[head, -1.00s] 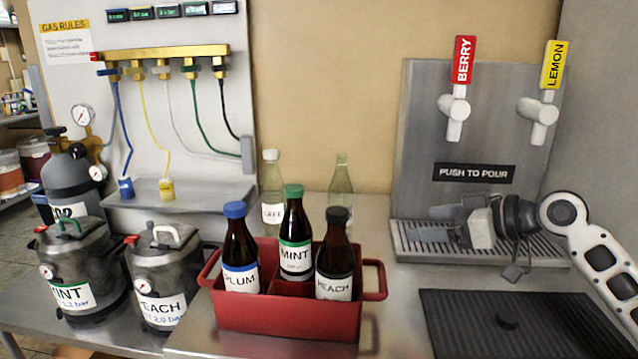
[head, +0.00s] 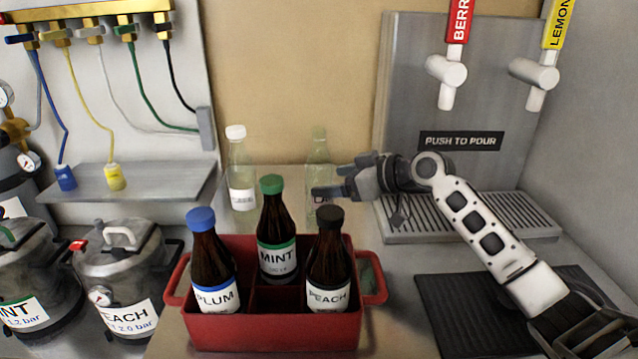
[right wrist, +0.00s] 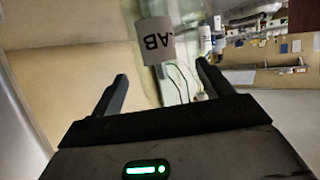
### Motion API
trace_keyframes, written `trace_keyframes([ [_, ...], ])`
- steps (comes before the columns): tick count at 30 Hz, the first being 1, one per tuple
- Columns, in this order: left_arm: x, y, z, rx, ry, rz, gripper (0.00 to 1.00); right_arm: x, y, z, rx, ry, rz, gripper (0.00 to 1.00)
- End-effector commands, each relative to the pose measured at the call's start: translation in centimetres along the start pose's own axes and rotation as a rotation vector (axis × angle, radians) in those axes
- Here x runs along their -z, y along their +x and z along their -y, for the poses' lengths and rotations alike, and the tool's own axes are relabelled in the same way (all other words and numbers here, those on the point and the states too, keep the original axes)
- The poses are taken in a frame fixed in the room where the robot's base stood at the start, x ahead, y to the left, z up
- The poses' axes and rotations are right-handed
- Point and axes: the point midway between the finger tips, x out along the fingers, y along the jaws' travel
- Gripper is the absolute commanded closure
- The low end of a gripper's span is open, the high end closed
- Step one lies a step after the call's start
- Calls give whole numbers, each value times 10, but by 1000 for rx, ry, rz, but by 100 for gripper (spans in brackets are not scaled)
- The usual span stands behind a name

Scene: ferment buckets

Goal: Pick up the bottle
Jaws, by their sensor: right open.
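A clear greenish bottle (head: 318,150) stands on the counter behind the red crate, partly hidden by my right gripper (head: 330,192). My right gripper is open and points left, with its fingers at this bottle in the picture. In the right wrist view a pale label (right wrist: 157,41) shows ahead, between the open fingers (right wrist: 160,78). I cannot tell whether the fingers touch the bottle. A clear bottle with a white cap (head: 240,170) stands to its left. Dark bottles labelled PLUM (head: 212,262), MINT (head: 277,230) and PEACH (head: 329,262) stand upright in the crate. My left gripper is out of view.
The red crate (head: 270,333) stands at the front. A tap panel (head: 480,100) with BERRY and LEMON handles and a drip grate (head: 470,218) is on the right. A black mat (head: 450,310) lies in front of it. Kegs (head: 125,265) stand at left.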

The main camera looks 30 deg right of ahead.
Motion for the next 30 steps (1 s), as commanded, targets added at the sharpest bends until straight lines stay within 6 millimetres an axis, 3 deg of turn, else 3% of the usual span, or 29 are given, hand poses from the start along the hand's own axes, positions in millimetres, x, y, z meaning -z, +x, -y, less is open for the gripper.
trace_keyframes([
  [11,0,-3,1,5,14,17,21,-3,47,-4,1,3,-2,21],
  [20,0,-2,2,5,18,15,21,-5,52,-5,0,0,0,21],
  [26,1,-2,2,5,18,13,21,-5,52,-5,0,1,0,76],
  [30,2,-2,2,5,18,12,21,-4,51,-5,-1,0,-2,80],
])
